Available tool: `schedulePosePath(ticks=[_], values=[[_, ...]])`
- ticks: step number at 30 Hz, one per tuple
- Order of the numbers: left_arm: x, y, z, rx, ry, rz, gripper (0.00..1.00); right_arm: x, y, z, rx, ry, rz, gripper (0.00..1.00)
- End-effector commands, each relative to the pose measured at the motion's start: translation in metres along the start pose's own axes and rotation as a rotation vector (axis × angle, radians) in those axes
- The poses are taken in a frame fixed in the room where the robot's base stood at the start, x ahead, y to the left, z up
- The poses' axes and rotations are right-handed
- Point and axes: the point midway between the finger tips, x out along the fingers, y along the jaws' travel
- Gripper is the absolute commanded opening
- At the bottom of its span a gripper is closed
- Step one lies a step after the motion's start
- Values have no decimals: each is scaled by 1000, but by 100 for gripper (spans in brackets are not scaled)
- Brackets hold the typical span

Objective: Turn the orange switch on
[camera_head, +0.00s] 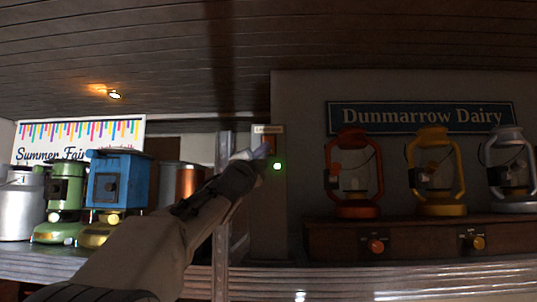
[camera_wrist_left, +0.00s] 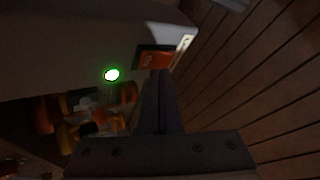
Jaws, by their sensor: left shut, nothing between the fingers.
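The orange switch (camera_wrist_left: 154,61) sits in a dark housing on a pale panel in the left wrist view, with a light label strip beside it. A green light (camera_wrist_left: 111,75) glows on the same panel. My left gripper (camera_wrist_left: 160,76) is shut and empty, its fingertips at the switch's lower edge in that view; I cannot tell whether they touch it. In the head view my left gripper (camera_head: 262,152) is in front of the narrow post (camera_head: 268,215), just below its label (camera_head: 269,129), and hides most of the switch. The green light (camera_head: 277,166) shows beside it. My right gripper is not in view.
Orange (camera_head: 354,210), yellow (camera_head: 442,209) and grey (camera_head: 509,206) lanterns stand on a wooden box (camera_head: 425,246) with knobs, at the right. A blue lantern-like box (camera_head: 119,180), a green one (camera_head: 66,190) and a metal can (camera_head: 20,215) stand left. A vertical metal post (camera_head: 221,260) is close to my forearm.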

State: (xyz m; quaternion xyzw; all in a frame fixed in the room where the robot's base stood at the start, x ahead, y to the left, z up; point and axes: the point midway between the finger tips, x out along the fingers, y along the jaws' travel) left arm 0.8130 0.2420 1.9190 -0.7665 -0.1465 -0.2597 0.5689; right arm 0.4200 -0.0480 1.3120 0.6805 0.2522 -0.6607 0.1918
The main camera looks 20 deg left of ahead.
Motion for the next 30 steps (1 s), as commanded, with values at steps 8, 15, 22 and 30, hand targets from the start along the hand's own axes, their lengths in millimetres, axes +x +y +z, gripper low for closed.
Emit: schedulePosePath(ticks=[8,15,22,30], values=[[-1,0,-1,0,0,1,0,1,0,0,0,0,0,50],[-12,-7,-8,0,1,-1,0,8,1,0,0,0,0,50],[-28,-19,-20,0,1,-1,0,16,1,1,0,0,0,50],[-36,-26,-26,-1,-1,1,0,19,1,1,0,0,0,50]])
